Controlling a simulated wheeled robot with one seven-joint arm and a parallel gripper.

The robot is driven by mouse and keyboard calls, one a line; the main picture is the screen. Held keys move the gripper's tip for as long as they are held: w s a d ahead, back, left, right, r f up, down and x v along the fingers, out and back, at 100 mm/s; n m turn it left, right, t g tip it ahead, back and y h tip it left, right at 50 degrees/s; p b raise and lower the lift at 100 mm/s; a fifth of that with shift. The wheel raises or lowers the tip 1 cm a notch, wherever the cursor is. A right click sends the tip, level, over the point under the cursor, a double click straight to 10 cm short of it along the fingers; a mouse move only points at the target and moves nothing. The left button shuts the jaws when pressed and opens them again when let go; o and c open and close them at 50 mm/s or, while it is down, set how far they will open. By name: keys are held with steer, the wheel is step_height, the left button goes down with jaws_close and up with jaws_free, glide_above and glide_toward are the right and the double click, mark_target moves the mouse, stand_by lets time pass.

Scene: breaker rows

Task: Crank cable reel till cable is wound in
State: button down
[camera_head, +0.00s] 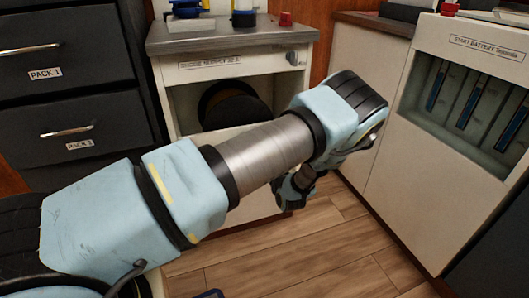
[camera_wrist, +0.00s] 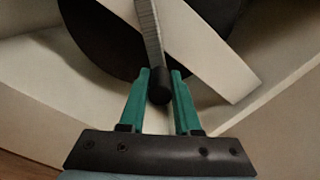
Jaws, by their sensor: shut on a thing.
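The cable reel (camera_head: 232,108) is a dark round drum in the open niche of the cream cabinet in the head view. My arm covers part of that niche and hides my fingers there. In the wrist view the reel (camera_wrist: 95,40) is a dark disc behind a grey ribbed crank arm (camera_wrist: 148,30). The crank arm ends in a short black crank handle (camera_wrist: 159,88). My gripper (camera_wrist: 160,78) has its two teal fingers on either side of this handle and is shut on it. I cannot make out any cable.
The cream cabinet (camera_head: 225,66) has a grey top with small items on it. Dark drawers (camera_head: 50,90) stand at left, and a cream battery unit (camera_head: 400,150) at right. A pale panel (camera_wrist: 215,60) crosses close by the fingers in the wrist view. Wooden floor (camera_head: 300,250) is open in front.

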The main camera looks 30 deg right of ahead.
steer(key=shift+r, duration=0.2)
steer(key=c, duration=0.7)
jaws_free()
steer(key=shift+f, duration=0.1)
steer(key=shift+s, duration=0.1)
steer(key=s, duration=0.3)
steer(key=s+a, duration=0.1)
steer(key=s, duration=0.6)
steer(key=shift+s+a+p, duration=0.15)
steer(key=shift+s+p, duration=0.1)
steer(key=shift+p, duration=0.15)
